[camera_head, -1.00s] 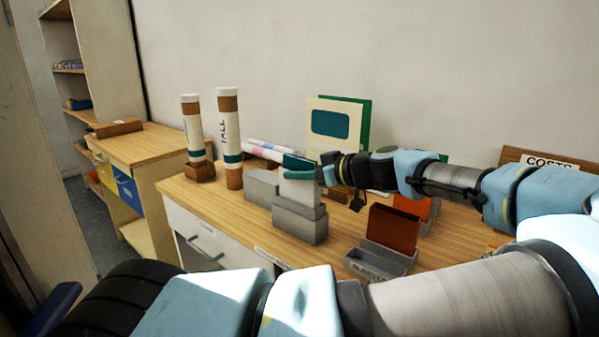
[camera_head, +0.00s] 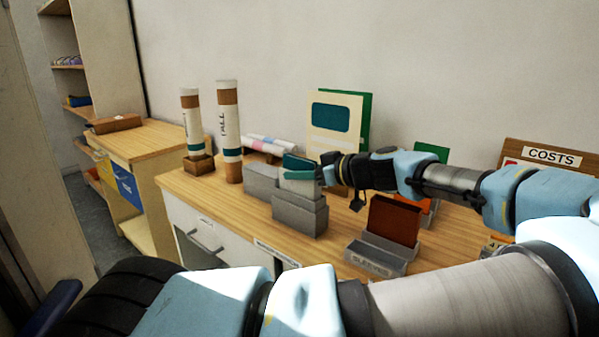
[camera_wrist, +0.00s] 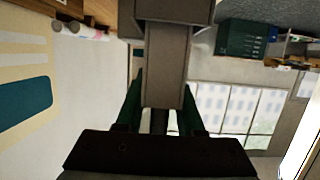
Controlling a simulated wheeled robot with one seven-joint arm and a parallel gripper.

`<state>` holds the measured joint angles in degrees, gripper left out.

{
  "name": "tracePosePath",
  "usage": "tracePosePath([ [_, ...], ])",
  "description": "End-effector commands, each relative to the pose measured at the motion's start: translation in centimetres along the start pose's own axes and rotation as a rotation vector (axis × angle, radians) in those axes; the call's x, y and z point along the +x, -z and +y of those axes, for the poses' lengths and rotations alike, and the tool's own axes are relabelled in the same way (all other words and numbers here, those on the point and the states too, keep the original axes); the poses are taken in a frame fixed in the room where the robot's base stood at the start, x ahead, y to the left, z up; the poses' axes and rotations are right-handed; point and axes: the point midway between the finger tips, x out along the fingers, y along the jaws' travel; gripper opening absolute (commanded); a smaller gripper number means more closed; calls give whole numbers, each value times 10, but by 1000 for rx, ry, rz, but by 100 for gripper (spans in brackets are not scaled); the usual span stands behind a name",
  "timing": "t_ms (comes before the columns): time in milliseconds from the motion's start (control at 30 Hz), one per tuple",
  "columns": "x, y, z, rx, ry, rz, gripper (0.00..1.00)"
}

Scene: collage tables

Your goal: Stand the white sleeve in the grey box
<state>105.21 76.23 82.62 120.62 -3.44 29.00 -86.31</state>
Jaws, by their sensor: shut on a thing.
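The white sleeve (camera_head: 300,187) is upright in my gripper (camera_head: 298,163), whose teal fingers are shut on its upper part. The sleeve is over the front grey box (camera_head: 300,217), and its lower end is hidden behind the box's rim, seemingly inside. In the wrist view the sleeve (camera_wrist: 165,68) shows grey in shade between the fingers of my gripper (camera_wrist: 161,103) and runs to the grey box (camera_wrist: 174,10) at the top edge. I cannot tell whether it touches the box's floor.
Another grey box (camera_head: 261,181) stands close behind on the left. A grey holder (camera_head: 378,258) labelled SLEEVES with a brown-red sleeve (camera_head: 393,220) is to the right. Two tall tubes (camera_head: 229,130) stand at the left. A cream-and-green board (camera_head: 336,118) stands behind.

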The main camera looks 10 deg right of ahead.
Motion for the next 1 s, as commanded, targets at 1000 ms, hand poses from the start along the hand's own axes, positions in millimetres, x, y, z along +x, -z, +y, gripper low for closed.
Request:
tracePosePath([
  [1000,10,-31,0,1,0,1,0],
])
